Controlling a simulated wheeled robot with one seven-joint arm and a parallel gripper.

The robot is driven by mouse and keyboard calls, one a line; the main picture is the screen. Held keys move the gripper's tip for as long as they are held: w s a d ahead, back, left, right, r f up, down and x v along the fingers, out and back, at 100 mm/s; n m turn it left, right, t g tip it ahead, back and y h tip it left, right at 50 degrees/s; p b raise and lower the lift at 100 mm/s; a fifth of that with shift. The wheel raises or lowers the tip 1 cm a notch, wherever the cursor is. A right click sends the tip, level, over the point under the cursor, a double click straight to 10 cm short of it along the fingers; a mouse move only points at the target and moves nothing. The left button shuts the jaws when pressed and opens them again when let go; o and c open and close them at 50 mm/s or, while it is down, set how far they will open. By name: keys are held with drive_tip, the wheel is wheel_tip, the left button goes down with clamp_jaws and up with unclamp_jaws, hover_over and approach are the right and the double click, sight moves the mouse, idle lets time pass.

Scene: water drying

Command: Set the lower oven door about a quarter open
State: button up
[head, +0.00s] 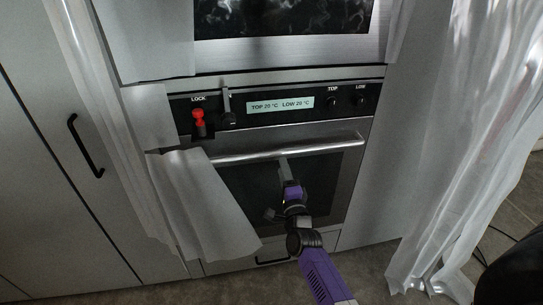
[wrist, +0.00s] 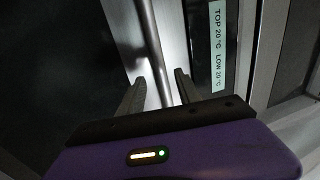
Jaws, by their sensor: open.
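The lower oven door (head: 325,175) has a dark glass window and looks shut or nearly shut in the head view. Its long metal handle bar (head: 320,148) runs across the top of the door. My gripper (head: 284,162) is at the middle of the bar, in front of the door. In the wrist view my gripper (wrist: 160,82) is open, with one finger on each side of the handle bar (wrist: 152,45). The fingers do not look closed on it. White cloth hides the door's left part.
The control panel (head: 350,103) above has a display reading TOP 20 °C LOW 20 °C, knobs and a red lock piece (head: 199,120). The upper oven (head: 285,18) is above. White cloth (head: 205,205) hangs at left, and a sheer curtain (head: 465,130) hangs at right.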

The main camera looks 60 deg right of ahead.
sight(278, 153)
drive_tip(key=shift+p+x, duration=0.3)
drive_tip(key=shift+x, duration=3.5)
clamp_jaws()
